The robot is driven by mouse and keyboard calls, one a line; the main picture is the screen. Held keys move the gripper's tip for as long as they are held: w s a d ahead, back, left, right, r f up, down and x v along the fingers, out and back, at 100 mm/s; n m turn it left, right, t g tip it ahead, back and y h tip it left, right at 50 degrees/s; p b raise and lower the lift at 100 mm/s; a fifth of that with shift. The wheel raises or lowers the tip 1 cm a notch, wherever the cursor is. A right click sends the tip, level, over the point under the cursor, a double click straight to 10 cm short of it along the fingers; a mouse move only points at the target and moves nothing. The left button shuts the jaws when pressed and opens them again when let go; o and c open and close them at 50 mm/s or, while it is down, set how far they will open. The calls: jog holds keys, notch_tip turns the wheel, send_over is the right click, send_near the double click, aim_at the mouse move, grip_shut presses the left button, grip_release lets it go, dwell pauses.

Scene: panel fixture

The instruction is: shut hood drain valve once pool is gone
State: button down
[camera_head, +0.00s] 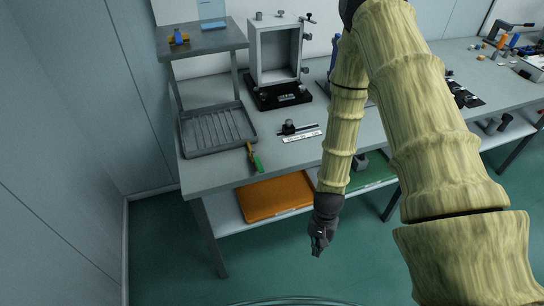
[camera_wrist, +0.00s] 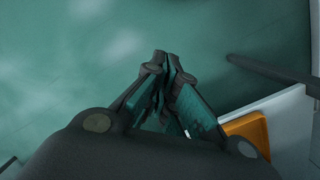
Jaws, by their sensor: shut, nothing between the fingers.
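A grey open-fronted box (camera_head: 275,54), perhaps the hood, stands on a black base (camera_head: 280,94) at the back of the bench in the head view. Small dark fittings sit on its top and right side, including a black fitting (camera_head: 308,18) at the top right corner. I cannot tell which is the drain valve or how it is set. No pool of liquid can be made out. My gripper (camera_head: 318,249) hangs in front of the bench, over the green floor, pointing down. It is shut and empty, also in the wrist view (camera_wrist: 166,60), far from the box.
The bench (camera_head: 222,176) holds a ribbed grey tray (camera_head: 217,130), a green-handled tool (camera_head: 254,157) and a small black device (camera_head: 289,127). A raised shelf (camera_head: 205,42) stands at left. An orange tray (camera_head: 275,197) lies below. My arm hides part of the bench.

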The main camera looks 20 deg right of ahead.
aim_at(257, 161)
jog(key=w+d+r+m+t+y+p, duration=0.15)
jog(key=w+r+m+y, duration=0.3)
jog(key=w+r, duration=0.8)
jog(key=w+d+r+m+y+p, duration=0.1)
jog(key=w+r+m+y+p, duration=0.3)
jog(key=w+r, duration=0.9)
jog(key=shift+m, duration=0.35)
jog(key=s+a+f, duration=0.1)
jog(key=a, duration=0.1)
jog(key=s+a+f+p, duration=0.1)
jog(key=a+f, duration=0.1)
jog(key=s+a+f, duration=0.1)
jog(key=a, duration=0.1)
jog(key=shift+s+a+f, duration=0.15)
jog(key=shift+s+a, duration=0.15)
jog(key=shift+a, duration=0.1)
jog(key=shift+a+p, duration=0.7)
jog(key=shift+a, duration=0.4)
jog(key=shift+a+f, duration=0.1)
jog(key=shift+a, duration=0.8)
jog(key=shift+a, duration=0.2)
